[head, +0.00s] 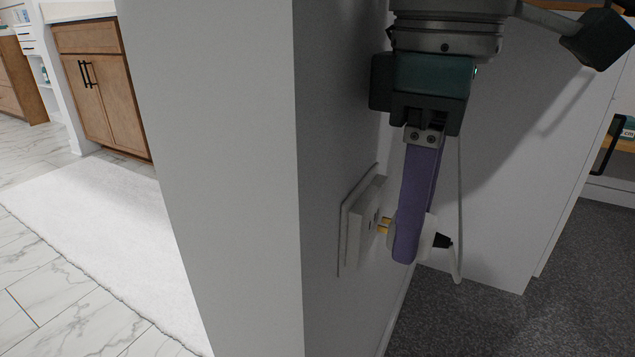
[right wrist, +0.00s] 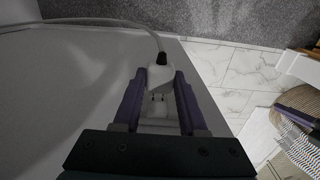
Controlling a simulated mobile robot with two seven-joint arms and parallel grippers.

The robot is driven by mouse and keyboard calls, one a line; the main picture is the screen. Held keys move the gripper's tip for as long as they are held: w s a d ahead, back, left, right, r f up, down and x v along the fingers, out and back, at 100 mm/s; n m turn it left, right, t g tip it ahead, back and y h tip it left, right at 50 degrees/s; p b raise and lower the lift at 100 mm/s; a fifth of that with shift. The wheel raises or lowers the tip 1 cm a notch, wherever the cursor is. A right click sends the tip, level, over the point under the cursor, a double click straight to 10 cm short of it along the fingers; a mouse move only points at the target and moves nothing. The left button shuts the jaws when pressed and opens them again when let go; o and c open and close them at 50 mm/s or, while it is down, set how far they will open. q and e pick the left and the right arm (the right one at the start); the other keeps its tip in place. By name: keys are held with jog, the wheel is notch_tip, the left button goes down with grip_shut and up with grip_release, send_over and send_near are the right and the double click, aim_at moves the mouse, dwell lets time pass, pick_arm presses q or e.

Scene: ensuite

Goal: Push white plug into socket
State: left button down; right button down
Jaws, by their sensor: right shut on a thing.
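The white plug (head: 429,238) has gold prongs (head: 384,225) that point left, and a black cable end. My right gripper (head: 408,243) comes down from above, shut on the plug, its purple finger covering much of it. The white socket (head: 368,213) is on the wall to the left. The prong tips are at or very near the socket face; I cannot tell whether they touch. The plug body is apart from the face. In the right wrist view, the plug (right wrist: 160,77) sits between both purple fingers, prongs toward the camera.
The wall (head: 225,150) ends in a corner left of the socket. A white cable (head: 459,200) runs up from the plug. A white panel (head: 500,180) stands behind, above dark carpet (head: 550,300). A white rug (head: 95,235) and wooden cabinet (head: 100,85) are at left.

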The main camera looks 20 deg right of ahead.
pick_arm(q)
jog(key=shift+f, duration=0.15)
pick_arm(e)
jog(key=shift+w+a, duration=0.2)
pick_arm(q)
jog(key=shift+s+d+f, duration=0.1)
jog(key=shift+s, duration=0.05)
pick_arm(e)
jog(key=shift+w, duration=0.1)
jog(key=shift+f, duration=0.1)
jog(key=shift+s+d+b, duration=0.15)
jog(key=shift+s+b, duration=0.1)
jog(key=shift+b, duration=0.15)
pick_arm(q)
jog(key=shift+f+b, duration=0.45)
jog(key=shift+f, duration=0.2)
pick_arm(e)
jog(key=shift+s+d, duration=1.55)
jog(key=shift+s, duration=0.25)
jog(key=shift+w+a, duration=0.1)
